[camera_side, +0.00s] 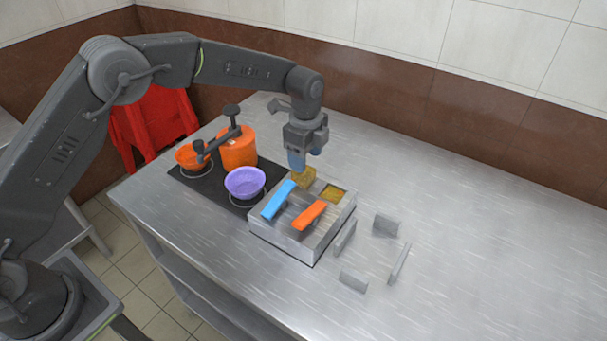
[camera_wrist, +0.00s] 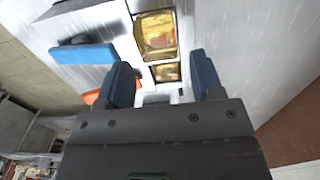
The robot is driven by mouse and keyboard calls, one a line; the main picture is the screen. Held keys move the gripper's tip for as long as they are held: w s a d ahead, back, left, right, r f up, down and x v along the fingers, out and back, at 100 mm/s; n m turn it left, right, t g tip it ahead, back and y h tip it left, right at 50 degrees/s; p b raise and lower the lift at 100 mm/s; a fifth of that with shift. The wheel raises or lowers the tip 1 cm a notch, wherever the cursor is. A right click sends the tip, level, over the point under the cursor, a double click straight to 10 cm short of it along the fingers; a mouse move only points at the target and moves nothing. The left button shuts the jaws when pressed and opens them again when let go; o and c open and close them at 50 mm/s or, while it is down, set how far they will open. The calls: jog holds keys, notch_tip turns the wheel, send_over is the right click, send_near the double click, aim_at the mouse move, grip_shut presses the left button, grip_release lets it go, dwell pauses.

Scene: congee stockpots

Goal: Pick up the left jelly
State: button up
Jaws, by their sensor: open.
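The left jelly (camera_side: 304,178) is an amber block at the back corner of the metal box (camera_side: 291,246), and it seems to stick up above the box's top. A second amber jelly (camera_side: 332,193) sits lower, in an opening to its right. My gripper (camera_side: 297,164) is just above the left jelly, with blue fingers pointing down. In the wrist view my gripper (camera_wrist: 163,66) is open, its two fingers apart with nothing held between them. That view shows a larger amber block (camera_wrist: 155,32) and a smaller one (camera_wrist: 166,73) beyond the fingers; I cannot tell whether the fingers flank either.
A blue handle (camera_side: 279,200) and an orange handle (camera_side: 309,215) lie across the box. A purple bowl (camera_side: 245,182), an orange pot (camera_side: 238,150) and an orange pan (camera_side: 190,156) stand on the black stove at left. Loose grey plates (camera_side: 386,225) stand at right; the counter beyond is clear.

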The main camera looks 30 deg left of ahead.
aim_at(304, 180)
jog(key=f, duration=0.5)
jog(key=shift+s+a, duration=0.15)
jog(key=shift+a, duration=0.1)
jog(key=shift+c, duration=0.2)
jog(key=c, duration=0.7)
jog(key=shift+o, duration=0.2)
jog(key=shift+r, duration=0.15)
